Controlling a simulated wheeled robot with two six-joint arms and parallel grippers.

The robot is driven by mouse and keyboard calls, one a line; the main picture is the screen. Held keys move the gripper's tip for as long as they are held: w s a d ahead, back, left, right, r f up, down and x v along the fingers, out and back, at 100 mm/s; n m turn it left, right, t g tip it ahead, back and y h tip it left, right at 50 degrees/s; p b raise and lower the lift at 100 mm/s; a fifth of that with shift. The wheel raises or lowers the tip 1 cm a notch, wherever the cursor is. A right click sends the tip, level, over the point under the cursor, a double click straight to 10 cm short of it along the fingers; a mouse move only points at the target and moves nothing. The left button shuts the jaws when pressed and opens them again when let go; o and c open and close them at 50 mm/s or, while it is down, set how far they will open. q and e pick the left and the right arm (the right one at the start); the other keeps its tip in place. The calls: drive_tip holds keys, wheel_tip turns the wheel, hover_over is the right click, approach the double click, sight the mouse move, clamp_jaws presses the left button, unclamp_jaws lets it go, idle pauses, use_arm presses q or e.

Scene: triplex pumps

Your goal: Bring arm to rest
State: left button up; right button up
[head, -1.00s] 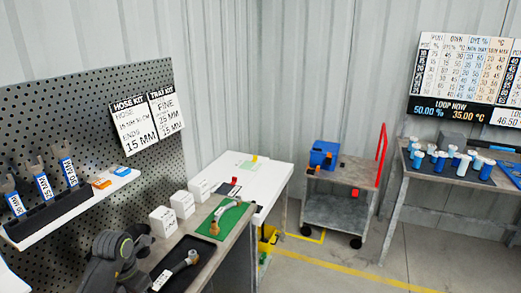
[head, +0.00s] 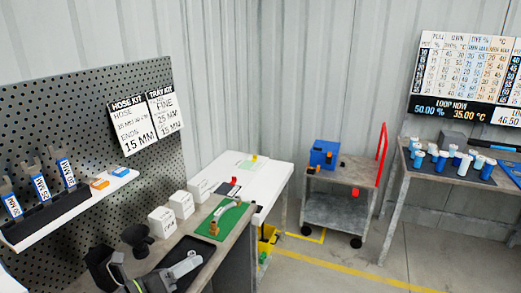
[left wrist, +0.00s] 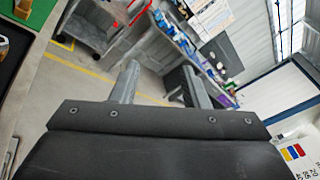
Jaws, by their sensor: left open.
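My left arm comes in at the bottom of the head view. Its left gripper (head: 190,264) is above or in front of the black tray (head: 208,246) on the bench. In the left wrist view the two grey fingers of my left gripper (left wrist: 160,72) stand apart with nothing between them. Whatever lies in the black tray is hidden behind the gripper. A curved pale hose with brass ends (head: 225,216) lies on the green mat (head: 205,230), apart from the gripper. My right gripper is not in view.
Several white boxes (head: 181,204) stand along the bench by the pegboard (head: 80,115). Wrenches with blue labels (head: 40,187) stand in a rack at left. A cart (head: 340,206) with a blue bin (head: 323,154) stands beyond the white table (head: 262,180). The floor (head: 350,270) at right is clear.

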use_arm(q)
drive_tip(key=s+a+r+n+t+y, duration=0.25)
drive_tip(key=a+n+t+y, duration=0.3)
drive_tip(key=n, duration=0.35)
drive_tip(key=s+a+r+n+t+y, duration=0.2)
drive_tip(key=a+r+n+t+y, duration=0.3)
drive_tip(key=n, duration=0.4)
drive_tip(key=s+a+f+n+g+y, duration=0.95)
drive_tip(key=f+n, duration=0.25)
drive_tip(key=n, duration=0.3)
drive_tip(key=s+d+f+n+g+h, duration=0.25)
drive_tip(key=s+d+f+g, duration=0.2)
drive_tip(key=s, duration=0.45)
drive_tip(key=s+d+f+n+g+h, duration=0.1)
drive_tip(key=s+d+f+g+h, duration=0.25)
drive_tip(key=s+f+g, duration=0.4)
drive_tip(key=s+d+f+b+x, duration=0.1)
drive_tip(key=s+b+x, duration=0.1)
drive_tip(key=x, duration=1.1)
drive_tip(key=s+d+b+x, duration=0.1)
drive_tip(key=s+b+x, duration=0.15)
drive_tip(key=x, duration=1.15)
drive_tip(key=s+d+f+h+b, duration=0.1)
drive_tip(key=s+f+b, duration=0.1)
drive_tip(key=s+f, duration=1.3)
wheel_tip(320, 180, down, 4)
drive_tip(key=shift+s+d+f+b, duration=0.1)
drive_tip(key=shift+s+d+b, duration=0.1)
drive_tip(key=shift+b, duration=0.15)
